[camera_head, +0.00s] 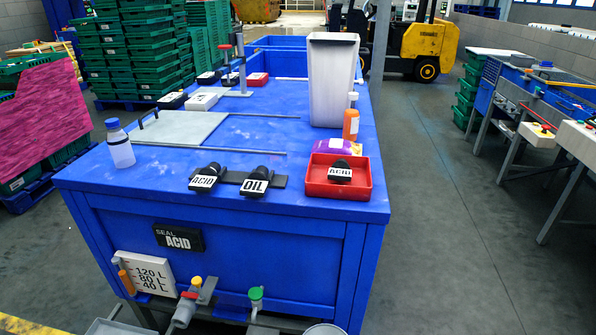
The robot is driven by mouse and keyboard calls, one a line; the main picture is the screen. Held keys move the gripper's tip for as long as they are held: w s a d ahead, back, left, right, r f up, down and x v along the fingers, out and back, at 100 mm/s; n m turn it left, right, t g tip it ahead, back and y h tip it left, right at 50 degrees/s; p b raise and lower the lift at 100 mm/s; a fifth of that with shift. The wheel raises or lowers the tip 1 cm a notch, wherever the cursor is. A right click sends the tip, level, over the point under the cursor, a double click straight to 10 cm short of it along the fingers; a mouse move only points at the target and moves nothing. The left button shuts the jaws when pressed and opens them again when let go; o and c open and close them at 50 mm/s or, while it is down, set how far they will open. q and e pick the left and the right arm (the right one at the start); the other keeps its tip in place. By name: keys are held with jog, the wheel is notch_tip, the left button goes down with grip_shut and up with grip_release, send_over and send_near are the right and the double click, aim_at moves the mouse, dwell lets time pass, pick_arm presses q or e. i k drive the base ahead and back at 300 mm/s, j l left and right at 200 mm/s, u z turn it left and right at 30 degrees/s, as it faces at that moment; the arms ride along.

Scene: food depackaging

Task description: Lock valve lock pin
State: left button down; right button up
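A grey valve (187,309) sticks out low on the front of the blue bench (225,225). It has a small red part (189,295) and a yellow knob (197,281) on top. Which part is the lock pin, and whether it is locked, I cannot tell at this size. To its right is a second fitting with a green cap (256,294). A black sign reading "SEAL ACID" (178,238) is on the panel above. Neither of my grippers is in view.
A level gauge plate (147,272) is left of the valve. On the bench are black ACID (205,178) and OIL (256,181) pieces, a red tray (320,190), an orange bottle (351,124), a blue-capped bottle (120,147) and a tall white bin (330,85).

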aim_at(196, 282)
jog(key=i+j+u, duration=0.2)
jog(key=u, duration=0.25)
jog(key=i+j+u, duration=0.25)
jog(key=u, duration=0.15)
